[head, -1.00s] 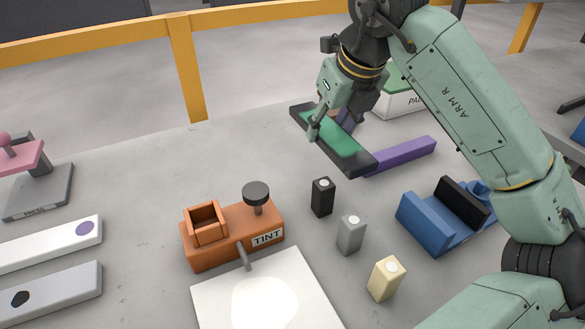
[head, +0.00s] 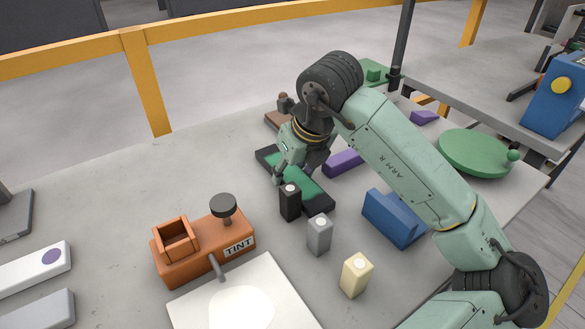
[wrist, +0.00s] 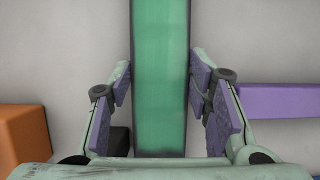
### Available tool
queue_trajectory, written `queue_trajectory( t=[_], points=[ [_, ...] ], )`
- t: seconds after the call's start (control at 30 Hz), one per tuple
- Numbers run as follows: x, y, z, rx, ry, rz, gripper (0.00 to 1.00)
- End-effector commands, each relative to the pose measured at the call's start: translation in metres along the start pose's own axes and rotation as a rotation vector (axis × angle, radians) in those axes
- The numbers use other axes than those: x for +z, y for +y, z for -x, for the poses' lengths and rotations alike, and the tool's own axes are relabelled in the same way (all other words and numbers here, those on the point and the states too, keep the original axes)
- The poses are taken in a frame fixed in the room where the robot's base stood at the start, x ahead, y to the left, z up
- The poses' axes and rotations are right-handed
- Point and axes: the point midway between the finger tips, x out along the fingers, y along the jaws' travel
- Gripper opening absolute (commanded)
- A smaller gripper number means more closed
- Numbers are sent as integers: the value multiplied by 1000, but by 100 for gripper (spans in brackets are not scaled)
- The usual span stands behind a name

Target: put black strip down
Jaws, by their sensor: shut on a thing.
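The black strip (head: 318,200) is a long dark bar with a green inlaid top. In the head view it lies across the middle of the slab, behind the small black block. My gripper (head: 293,176) points down over it and is shut on it around its middle. In the wrist view the strip (wrist: 160,60) runs lengthwise between the two purple-padded fingers. Its underside is hidden, so I cannot tell whether it touches the slab.
Black (head: 290,203), grey (head: 319,236) and cream (head: 356,275) blocks stand in front of the strip. An orange TINT unit (head: 200,250) is at left. A purple bar (head: 342,162) lies behind, a blue holder (head: 390,215) at right. The slab's back left is clear.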

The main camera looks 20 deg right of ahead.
Motion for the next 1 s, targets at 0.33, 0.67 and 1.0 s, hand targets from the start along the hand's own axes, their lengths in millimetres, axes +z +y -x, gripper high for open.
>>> queue_trajectory(
  t=[0.33, 0.67, 1.0],
  points=[
    [0, 0, -1, 0, 0, 0, 65],
    [0, 0, 0, 0, 0, 0, 66],
    [0, -1, 51, -5, -1, -1, 66]
  ],
)
